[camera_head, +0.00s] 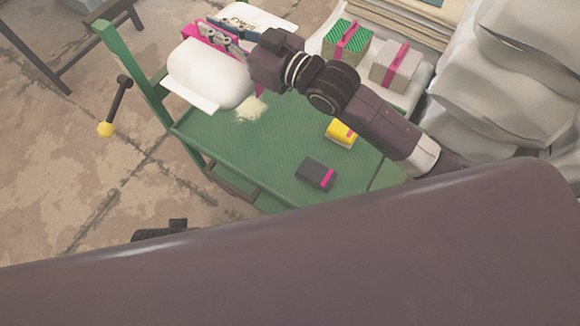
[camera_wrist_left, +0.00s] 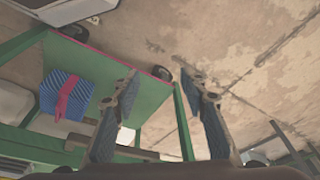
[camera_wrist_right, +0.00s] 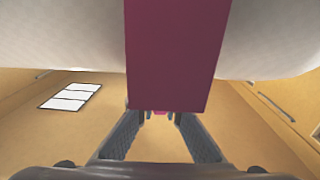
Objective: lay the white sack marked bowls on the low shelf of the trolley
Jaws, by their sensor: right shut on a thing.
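The white sack (camera_head: 205,75) has a pink band and dark lettering that looks like BOWLS. It is over the far left end of the green trolley (camera_head: 225,145); whether it touches the trolley cannot be told. My right gripper (camera_head: 218,36) is shut on the sack at its band. In the right wrist view the sack (camera_wrist_right: 60,35) and its pink band (camera_wrist_right: 175,55) fill the upper part, above the fingers. My left gripper (camera_wrist_left: 162,95) is open and empty in the left wrist view, with green trolley panels (camera_wrist_left: 125,65) behind it. The low shelf is not clearly seen.
A yellow packet (camera_head: 341,134), a dark packet (camera_head: 316,174) and a pale patch (camera_head: 250,109) are on the trolley top. Green (camera_head: 347,42) and whitish (camera_head: 391,66) bundles sit behind. Grey-white sacks (camera_head: 490,110) are stacked right.

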